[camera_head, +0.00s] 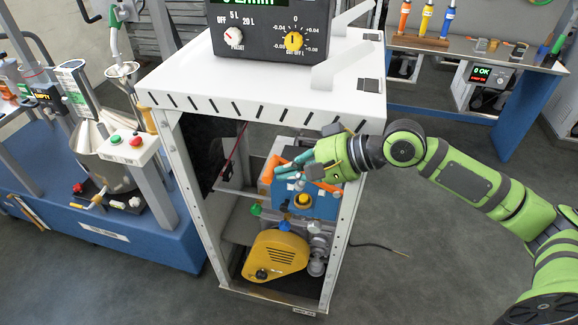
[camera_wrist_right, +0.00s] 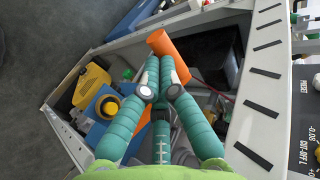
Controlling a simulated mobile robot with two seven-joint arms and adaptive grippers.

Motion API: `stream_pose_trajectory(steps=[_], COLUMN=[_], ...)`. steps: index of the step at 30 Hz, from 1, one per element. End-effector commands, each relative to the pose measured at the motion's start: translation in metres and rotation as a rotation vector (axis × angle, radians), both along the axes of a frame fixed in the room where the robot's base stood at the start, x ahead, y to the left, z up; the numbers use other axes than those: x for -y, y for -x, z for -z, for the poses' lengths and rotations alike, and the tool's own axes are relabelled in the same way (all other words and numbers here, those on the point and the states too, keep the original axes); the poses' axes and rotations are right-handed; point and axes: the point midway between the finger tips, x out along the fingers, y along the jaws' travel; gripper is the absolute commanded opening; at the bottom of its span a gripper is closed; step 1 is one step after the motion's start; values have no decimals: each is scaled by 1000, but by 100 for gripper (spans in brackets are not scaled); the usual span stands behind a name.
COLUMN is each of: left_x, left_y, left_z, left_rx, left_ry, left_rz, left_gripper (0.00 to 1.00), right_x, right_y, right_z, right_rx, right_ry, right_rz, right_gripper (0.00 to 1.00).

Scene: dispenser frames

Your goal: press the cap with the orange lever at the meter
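The orange lever (camera_head: 269,170) is inside the open white cabinet, above a blue unit; in the right wrist view its thick end (camera_wrist_right: 168,45) sticks out past my fingertips. My right gripper (camera_head: 284,172) reaches in from the right. Its teal fingers (camera_wrist_right: 153,75) are drawn together and lie over the lever, hiding its middle; I cannot tell whether they touch it. A yellow round piece with a dark centre (camera_head: 303,201) sits on the blue unit, below the gripper; it also shows in the wrist view (camera_wrist_right: 108,106). The meter (camera_head: 268,38) stands on the cabinet top. My left gripper is out of view.
The white cabinet top (camera_head: 200,85) and its posts (camera_head: 345,225) surround the reach. A yellow housing (camera_head: 277,256) and pipe fittings are lower inside. A blue-based machine (camera_head: 150,235) stands left, a workbench (camera_head: 480,60) back right.

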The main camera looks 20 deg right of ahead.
Motion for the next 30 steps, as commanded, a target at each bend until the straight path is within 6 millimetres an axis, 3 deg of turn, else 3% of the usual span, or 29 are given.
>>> stream_pose_trajectory(steps=[30], left_x=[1], left_y=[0], left_z=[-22], left_rx=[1], left_ry=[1], left_rz=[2], left_gripper=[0], right_x=[-10], right_y=[-6], right_z=[15], right_rx=[-3], right_ry=[-3], right_rz=[0], right_gripper=[0])
